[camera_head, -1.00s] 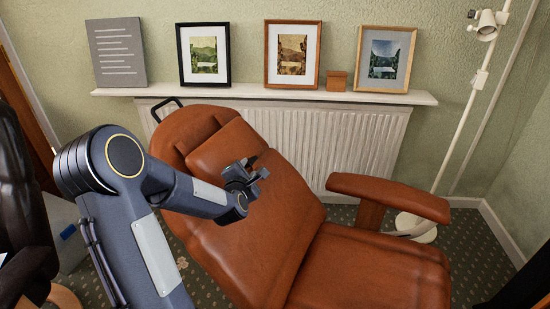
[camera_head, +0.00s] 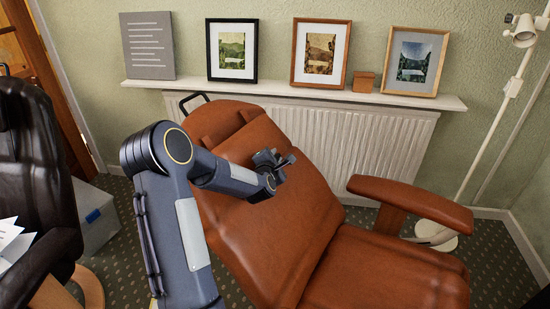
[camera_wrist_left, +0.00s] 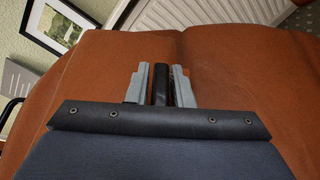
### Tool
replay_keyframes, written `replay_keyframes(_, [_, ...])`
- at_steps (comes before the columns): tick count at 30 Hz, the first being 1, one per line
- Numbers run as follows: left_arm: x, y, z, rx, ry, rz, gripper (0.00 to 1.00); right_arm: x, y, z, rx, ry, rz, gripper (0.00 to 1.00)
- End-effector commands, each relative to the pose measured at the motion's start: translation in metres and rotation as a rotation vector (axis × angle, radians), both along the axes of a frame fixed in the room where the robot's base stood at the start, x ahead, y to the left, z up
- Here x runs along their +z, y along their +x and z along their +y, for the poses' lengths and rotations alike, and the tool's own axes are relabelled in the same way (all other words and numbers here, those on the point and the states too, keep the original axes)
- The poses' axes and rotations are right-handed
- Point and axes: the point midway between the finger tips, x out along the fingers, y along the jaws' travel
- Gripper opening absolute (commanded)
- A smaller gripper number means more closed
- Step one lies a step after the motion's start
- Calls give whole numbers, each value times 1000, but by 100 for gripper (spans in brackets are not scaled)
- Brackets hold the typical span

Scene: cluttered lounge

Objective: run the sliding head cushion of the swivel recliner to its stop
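The swivel recliner (camera_head: 325,215) is brown leather, its back leaning toward the upper left. The head cushion (camera_head: 248,138) is a raised brown pad near the top of the backrest, partly hidden behind my left arm. My left gripper (camera_head: 277,163) is over the backrest at the cushion's lower right; whether it touches is unclear. In the left wrist view, its two grey fingers (camera_wrist_left: 161,85) stand apart with a black piece between them, brown leather (camera_wrist_left: 230,75) behind. I cannot tell whether that piece belongs to the chair. My right gripper is not in view.
A black loop handle (camera_head: 193,101) is at the top of the recliner. Its armrest (camera_head: 412,197) sticks out to the right. A radiator (camera_head: 375,145) and a shelf (camera_head: 300,91) with frames stand behind. A dark chair (camera_head: 40,170) is at left, a white lamp stand (camera_head: 485,150) at right.

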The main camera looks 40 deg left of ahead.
Motion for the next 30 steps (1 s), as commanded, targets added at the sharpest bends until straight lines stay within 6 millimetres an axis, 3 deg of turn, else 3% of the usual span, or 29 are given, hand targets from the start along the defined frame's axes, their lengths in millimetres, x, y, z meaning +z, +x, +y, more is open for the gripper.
replay_keyframes(5, [0, 0, 0, 0, 0, 0, 0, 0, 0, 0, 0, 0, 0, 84])
replay_keyframes(11, [7, -1, 6, 3, 2, -3, 0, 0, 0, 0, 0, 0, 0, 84])
replay_keyframes(21, [66, -7, 51, 5, 6, -7, 0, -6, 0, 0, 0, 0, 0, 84])
replay_keyframes(30, [74, -9, 56, 1, 2, -2, 0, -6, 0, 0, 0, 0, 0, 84])
